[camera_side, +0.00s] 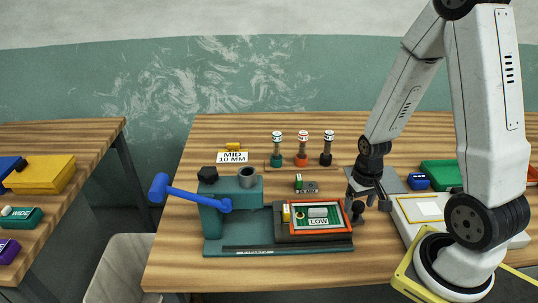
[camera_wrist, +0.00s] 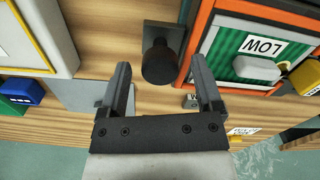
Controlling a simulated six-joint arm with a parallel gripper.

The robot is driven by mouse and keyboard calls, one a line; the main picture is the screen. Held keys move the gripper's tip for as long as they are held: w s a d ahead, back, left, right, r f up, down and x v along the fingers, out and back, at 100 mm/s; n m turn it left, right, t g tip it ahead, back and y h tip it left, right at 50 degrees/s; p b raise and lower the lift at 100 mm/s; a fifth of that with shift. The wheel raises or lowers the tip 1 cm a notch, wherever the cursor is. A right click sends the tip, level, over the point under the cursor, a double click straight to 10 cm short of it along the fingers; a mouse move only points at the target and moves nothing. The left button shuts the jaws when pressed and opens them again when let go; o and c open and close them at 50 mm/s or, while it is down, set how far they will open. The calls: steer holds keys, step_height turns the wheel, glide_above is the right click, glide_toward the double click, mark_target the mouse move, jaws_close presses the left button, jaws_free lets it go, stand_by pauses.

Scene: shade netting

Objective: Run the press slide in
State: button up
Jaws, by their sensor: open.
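The press (camera_side: 212,222) is a teal body on the table with a blue lever (camera_side: 180,192) at its left. Its slide (camera_side: 283,239) lies to the right of the press head, out in the open. On it sits an orange-rimmed tray (camera_side: 349,222) with a green striped inside and a LOW label; the tray also shows in the wrist view (camera_wrist: 197,48). A black knob (camera_side: 357,209) stands at the slide's right end. My gripper (camera_side: 368,205) is open and empty beside the knob. In the wrist view the knob (camera_wrist: 161,64) appears between and beyond the fingertips (camera_wrist: 161,72); contact cannot be told.
Three small stamps (camera_side: 302,150) and a MID 10 MM sign (camera_side: 232,157) stand behind the press. A white box (camera_side: 408,208), a blue block (camera_side: 417,181) and a green tray (camera_side: 440,172) lie at right. The front table strip is clear.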

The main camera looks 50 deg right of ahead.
mark_target(311, 209)
jaws_close()
steer(key=shift+w, duration=0.1)
steer(key=w+a, duration=0.8)
steer(key=shift+w+a, duration=0.4)
steer(key=shift+c, duration=0.7)
jaws_free()
steer(key=shift+a, duration=0.1)
steer(key=shift+o, duration=0.7)
steer(key=shift+s+r, duration=0.1)
steer(key=shift+r, duration=0.05)
steer(key=shift+r, duration=3.8)
